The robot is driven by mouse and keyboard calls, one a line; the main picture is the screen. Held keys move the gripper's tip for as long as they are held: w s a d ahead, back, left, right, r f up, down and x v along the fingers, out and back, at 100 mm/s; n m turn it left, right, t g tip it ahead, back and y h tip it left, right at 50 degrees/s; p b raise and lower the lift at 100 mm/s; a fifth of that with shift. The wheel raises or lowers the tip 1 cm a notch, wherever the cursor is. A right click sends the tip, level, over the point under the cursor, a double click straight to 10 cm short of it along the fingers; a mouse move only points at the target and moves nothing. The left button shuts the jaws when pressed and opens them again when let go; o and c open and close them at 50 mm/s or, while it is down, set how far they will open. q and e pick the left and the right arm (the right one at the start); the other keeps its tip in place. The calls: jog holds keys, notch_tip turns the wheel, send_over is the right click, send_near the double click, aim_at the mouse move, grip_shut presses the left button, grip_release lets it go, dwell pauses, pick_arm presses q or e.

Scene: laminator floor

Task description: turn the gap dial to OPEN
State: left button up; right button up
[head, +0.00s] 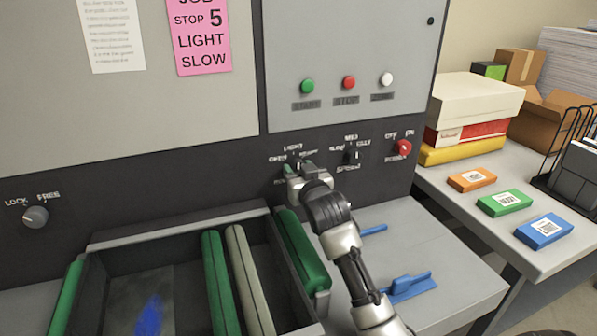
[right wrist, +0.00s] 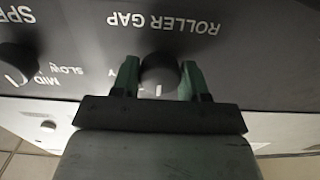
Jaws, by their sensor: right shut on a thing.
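The gap dial (right wrist: 160,72) is a dark round knob on the black panel, with the words ROLLER GAP beside it, upside down in the right wrist view. A short white mark shows at the knob's lower edge in that view. My right gripper (right wrist: 158,80) has its green fingers on either side of the knob and is shut on it. In the head view my right gripper (head: 294,166) covers most of the dial. The label LIGHT shows above it there; the smaller side labels are blurred. My left gripper is not in view.
A speed knob (head: 353,155) and a red power knob (head: 403,148) are right of the gap dial. A lock knob (head: 36,217) is far left. Green, red and white buttons sit above. Rollers and a tray lie below. Boxes (head: 470,105) crowd the right table.

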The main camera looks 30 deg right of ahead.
jog(key=shift+d+r+n+p, duration=0.1)
jog(key=shift+n+p, duration=3.45)
jog(key=shift+n, duration=2.35)
jog(key=o, duration=0.9)
jog(key=shift+o, duration=0.2)
jog(key=b+v, duration=0.2)
jog(key=v, duration=0.8)
jog(key=shift+s, duration=0.4)
